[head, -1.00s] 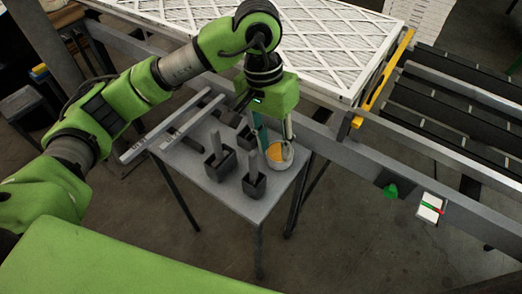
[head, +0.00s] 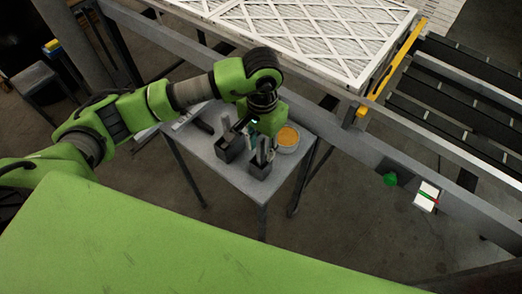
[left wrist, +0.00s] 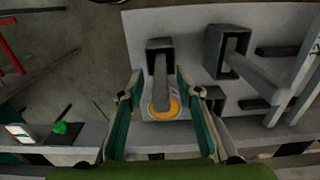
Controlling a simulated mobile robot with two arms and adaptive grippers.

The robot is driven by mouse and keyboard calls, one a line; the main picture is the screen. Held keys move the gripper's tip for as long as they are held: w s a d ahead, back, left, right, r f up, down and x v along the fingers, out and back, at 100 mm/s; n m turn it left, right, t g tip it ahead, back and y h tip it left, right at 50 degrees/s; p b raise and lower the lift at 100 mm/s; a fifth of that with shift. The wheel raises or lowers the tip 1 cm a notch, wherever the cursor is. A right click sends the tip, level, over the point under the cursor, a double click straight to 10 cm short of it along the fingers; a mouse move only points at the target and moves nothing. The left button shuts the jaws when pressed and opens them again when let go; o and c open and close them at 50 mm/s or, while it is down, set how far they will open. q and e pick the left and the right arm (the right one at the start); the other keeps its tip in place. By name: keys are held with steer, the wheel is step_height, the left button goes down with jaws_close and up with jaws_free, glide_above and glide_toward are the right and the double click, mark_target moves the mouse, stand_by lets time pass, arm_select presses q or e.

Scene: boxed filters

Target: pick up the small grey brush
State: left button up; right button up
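Several grey brush-like pieces with dark square bases and upright handles stand on the small grey table (head: 240,183). The one nearest the table's front corner looks like a small grey brush (head: 260,170); it also shows in the left wrist view (left wrist: 160,60). A larger one (head: 230,148) stands to its left, and it also shows in the left wrist view (left wrist: 225,45). My left gripper (head: 262,148) is over the front brush. In the left wrist view my gripper (left wrist: 158,78) is open, its fingers either side of the brush's handle, with gaps showing. My right gripper is not in view.
A round grey dish with orange-yellow contents (head: 287,138) stands close behind the brush. Dark and light bars (head: 188,117) lie at the table's left. A rail (head: 330,130) runs behind the table, with a large white filter (head: 310,35) beyond.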

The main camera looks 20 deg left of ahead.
mark_target(261, 137)
arm_select(q)
steer(key=shift+s+a+f+p, duration=0.15)
steer(key=shift+f+p, duration=0.2)
steer(key=shift+f, duration=1)
jaws_close()
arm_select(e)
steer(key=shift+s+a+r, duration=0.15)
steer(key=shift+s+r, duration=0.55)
arm_select(q)
steer(key=shift+r, duration=0.2)
step_height(261, 137, up, 8)
steer(key=b, duration=0.3)
steer(key=shift+r+b, duration=0.2)
steer(key=shift+b, duration=0.15)
steer(key=shift+r, duration=0.65)
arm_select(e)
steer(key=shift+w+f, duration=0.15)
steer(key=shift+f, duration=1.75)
